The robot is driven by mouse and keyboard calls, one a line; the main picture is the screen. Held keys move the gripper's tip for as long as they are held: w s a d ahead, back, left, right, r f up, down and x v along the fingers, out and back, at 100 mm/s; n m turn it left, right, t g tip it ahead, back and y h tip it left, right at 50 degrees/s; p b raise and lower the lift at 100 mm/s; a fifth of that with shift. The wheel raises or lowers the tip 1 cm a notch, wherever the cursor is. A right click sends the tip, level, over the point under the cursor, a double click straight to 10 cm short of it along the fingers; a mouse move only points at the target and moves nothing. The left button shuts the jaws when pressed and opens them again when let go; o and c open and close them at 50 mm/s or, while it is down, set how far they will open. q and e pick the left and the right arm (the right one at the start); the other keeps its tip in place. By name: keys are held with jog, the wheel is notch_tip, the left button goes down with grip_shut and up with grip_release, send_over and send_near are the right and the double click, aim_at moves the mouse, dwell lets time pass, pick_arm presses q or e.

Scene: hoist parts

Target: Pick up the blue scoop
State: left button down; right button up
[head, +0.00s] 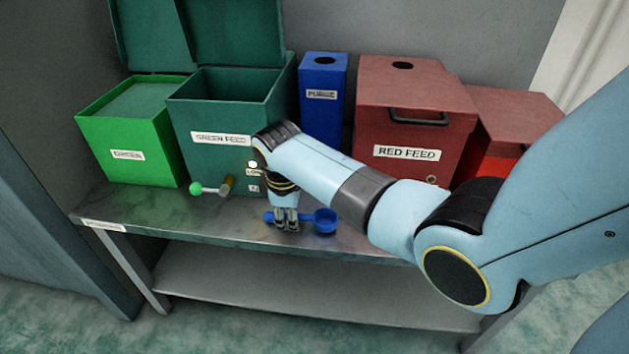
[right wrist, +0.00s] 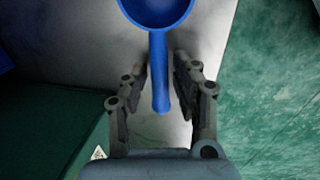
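The blue scoop (head: 325,221) lies on the grey metal shelf top near its front edge, with its bowl to the right and its handle pointing left. My right gripper (head: 287,226) is over the handle, pointing down. In the right wrist view the scoop's bowl (right wrist: 157,8) is at the top edge, partly cut off. Its handle runs down between the two fingers of my right gripper (right wrist: 160,82). The fingers are open, with a narrow gap visible on each side of the handle. My left gripper is in neither view.
Behind the scoop stand an open dark green feed bin (head: 207,145), a bright green bin (head: 122,155), a blue box (head: 322,115) and a red feed bin (head: 405,125). The shelf's left front (head: 150,212) is clear.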

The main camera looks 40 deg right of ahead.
jog(key=shift+c, duration=0.4)
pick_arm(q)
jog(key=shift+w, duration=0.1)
pick_arm(e)
grip_shut()
jog(key=shift+r, duration=0.1)
